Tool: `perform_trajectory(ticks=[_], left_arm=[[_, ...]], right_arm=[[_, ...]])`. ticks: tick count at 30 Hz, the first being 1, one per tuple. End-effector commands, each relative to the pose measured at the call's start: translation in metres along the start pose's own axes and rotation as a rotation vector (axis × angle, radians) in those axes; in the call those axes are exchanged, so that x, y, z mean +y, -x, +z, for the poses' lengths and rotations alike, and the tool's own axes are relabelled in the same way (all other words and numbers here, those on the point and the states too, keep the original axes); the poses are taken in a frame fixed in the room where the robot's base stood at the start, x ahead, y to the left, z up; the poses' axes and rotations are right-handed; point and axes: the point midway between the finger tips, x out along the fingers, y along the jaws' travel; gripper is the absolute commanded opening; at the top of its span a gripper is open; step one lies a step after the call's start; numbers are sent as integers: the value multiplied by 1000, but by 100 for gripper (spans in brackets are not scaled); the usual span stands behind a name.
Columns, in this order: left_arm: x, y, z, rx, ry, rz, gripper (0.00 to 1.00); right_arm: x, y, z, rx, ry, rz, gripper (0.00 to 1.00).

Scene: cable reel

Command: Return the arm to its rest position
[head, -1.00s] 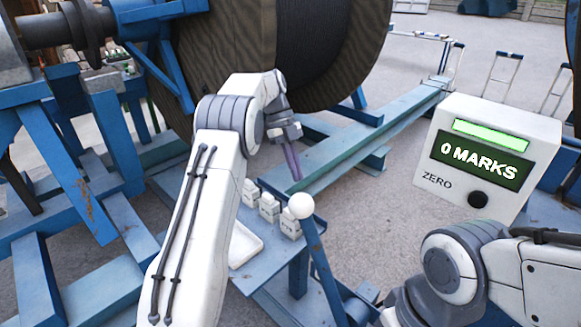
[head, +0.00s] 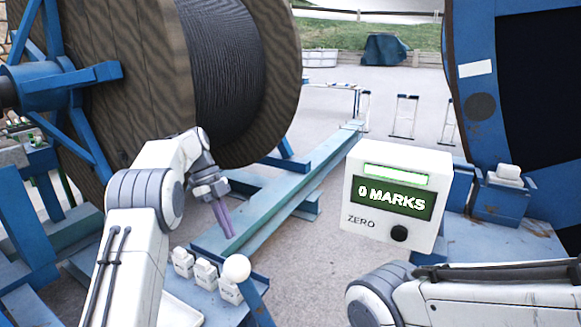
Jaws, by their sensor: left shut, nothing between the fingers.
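My left arm comes in from the lower left in the head view. Its gripper (head: 222,217) has purple-grey fingers that point down, held together with nothing between them. It hangs in front of the blue beam (head: 305,178) and above the small white blocks. My right arm shows at the lower right, but its gripper is out of the picture. A large wooden cable reel (head: 130,75) wound with dark cable (head: 225,65) stands behind the left arm.
A white counter box (head: 396,165) reading "0 MARKS" stands right of centre. Several small white blocks (head: 205,272) and a white-knobbed lever (head: 237,268) are below the left gripper. A white tray (head: 180,312) lies near the left forearm. Paved ground (head: 300,245) is open between the arms.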

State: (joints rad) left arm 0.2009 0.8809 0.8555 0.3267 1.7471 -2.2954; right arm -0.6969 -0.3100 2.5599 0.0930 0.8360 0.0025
Motion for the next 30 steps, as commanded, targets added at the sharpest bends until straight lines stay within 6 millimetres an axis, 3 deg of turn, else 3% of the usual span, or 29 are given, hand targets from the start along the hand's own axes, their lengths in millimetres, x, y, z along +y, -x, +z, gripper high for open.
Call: perform_trajectory(ticks=[4, 8, 11, 15, 21, 27, 30], left_arm=[[-9, -18, -69, -70, 210, 21, 0], [1, -43, -132, -149, 444, 10, 0], [21, -65, -175, -204, 617, -19, 0], [63, -100, -224, -265, 847, -87, 0], [142, -152, -262, -299, 1144, -216, 0], [203, -190, -267, -277, 1347, -318, 0], [218, -198, -265, -266, 1400, -343, 0]], right_arm=[[0, -6, 0, 0, 0, 0, 50], [1, -10, 1, 0, 0, 0, 50], [1, -14, 1, 0, 1, 0, 50], [1, -18, 1, 0, 1, 0, 50], [2, -24, 1, 0, 1, 0, 50], [2, -28, 2, 0, 1, 0, 50], [2, -28, 2, 0, 2, 0, 50]])
